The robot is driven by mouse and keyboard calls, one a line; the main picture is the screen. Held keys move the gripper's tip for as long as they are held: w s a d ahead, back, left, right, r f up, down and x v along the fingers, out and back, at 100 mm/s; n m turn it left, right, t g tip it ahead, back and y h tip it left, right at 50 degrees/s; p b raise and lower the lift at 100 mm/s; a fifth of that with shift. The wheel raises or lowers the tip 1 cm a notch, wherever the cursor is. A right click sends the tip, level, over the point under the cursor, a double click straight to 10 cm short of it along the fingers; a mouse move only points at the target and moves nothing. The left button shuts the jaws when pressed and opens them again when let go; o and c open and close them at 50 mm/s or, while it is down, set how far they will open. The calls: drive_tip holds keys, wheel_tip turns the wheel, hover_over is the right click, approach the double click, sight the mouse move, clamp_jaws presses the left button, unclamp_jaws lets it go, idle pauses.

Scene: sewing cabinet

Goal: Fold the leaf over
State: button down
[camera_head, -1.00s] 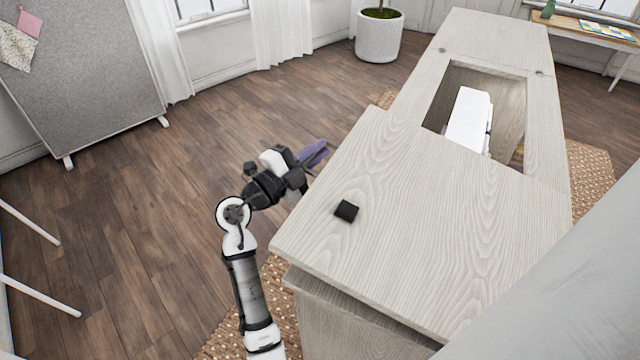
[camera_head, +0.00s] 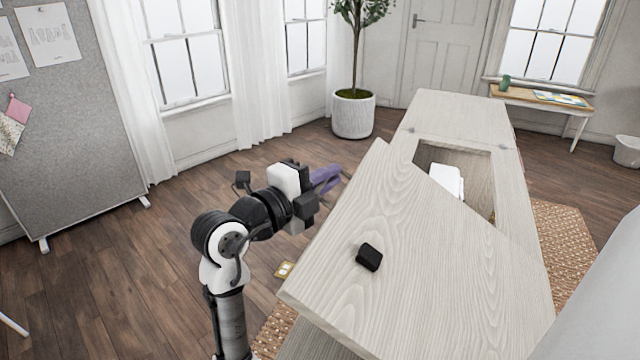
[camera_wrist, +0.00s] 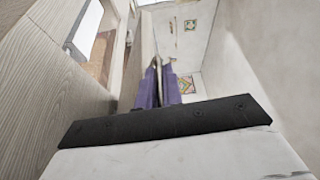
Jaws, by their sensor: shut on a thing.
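The leaf (camera_head: 420,270) is a pale wood-grained panel of the sewing cabinet (camera_head: 455,118). It stands tilted up, its left edge raised, and its far corner hides part of the opening. A black block (camera_head: 369,257) sits on the leaf's face. My gripper (camera_head: 342,173) is at the leaf's far left edge, its purple fingers shut on that edge; the exact contact is hard to see. The fingers also show close together in the wrist view (camera_wrist: 160,72), with pale wood beside them.
A white machine (camera_head: 448,182) sits in the cabinet's opening. A potted plant (camera_head: 353,115) stands behind, a grey pinboard (camera_head: 75,130) at the left, and a small desk (camera_head: 540,98) at the back right. Wooden floor to the left is free.

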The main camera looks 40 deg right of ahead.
drive_tip(key=shift+r, duration=0.1)
drive_tip(key=c, duration=1.5)
unclamp_jaws()
drive_tip(key=shift+c, duration=0.2)
drive_tip(key=s+a+b, duration=0.1)
drive_tip(key=a+b, duration=0.2)
drive_tip(key=a, duration=1)
drive_tip(key=shift+s+a+f+b, duration=0.25)
drive_tip(key=shift+s+a+b, duration=0.1)
drive_tip(key=shift+s+a, duration=0.05)
drive_tip(key=shift+w, duration=0.1)
